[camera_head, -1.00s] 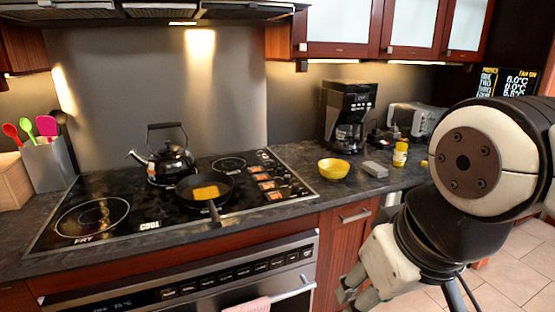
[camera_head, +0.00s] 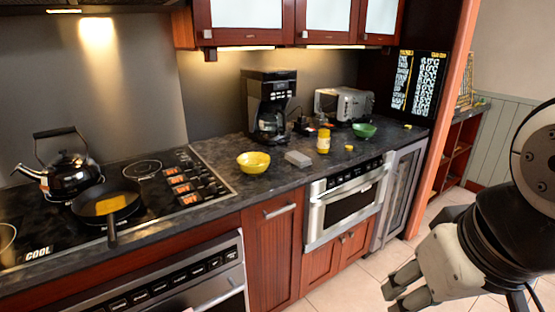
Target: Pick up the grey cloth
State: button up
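A small grey block-like thing (camera_head: 298,158), which looks like the folded grey cloth, lies on the dark countertop between the yellow bowl and a yellow-capped jar. It is too small to be sure of its material. My gripper (camera_head: 392,298) is at the lower right, over the floor in the picture and well apart from the counter. Its two fingers point down and left with a gap between them, and nothing shows in them. The bottom edge of the picture cuts close to the fingertips.
A yellow bowl (camera_head: 253,162), a coffee maker (camera_head: 268,105), a jar (camera_head: 323,140) and a green bowl (camera_head: 364,130) stand around the grey thing. The stove with a kettle (camera_head: 68,175) and pan (camera_head: 107,203) is left. Tiled floor (camera_head: 345,290) is free at lower right.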

aim_at(296, 158)
jog(key=i+j+z, duration=0.15)
jog(key=i, duration=0.3)
jog(key=i+j+z, duration=0.1)
jog(key=i, duration=0.35)
jog(key=i+j+z, duration=0.15)
jog(key=i, duration=0.25)
jog(key=i+j+z, duration=0.1)
jog(key=i+j, duration=0.2)
jog(key=i, duration=0.1)
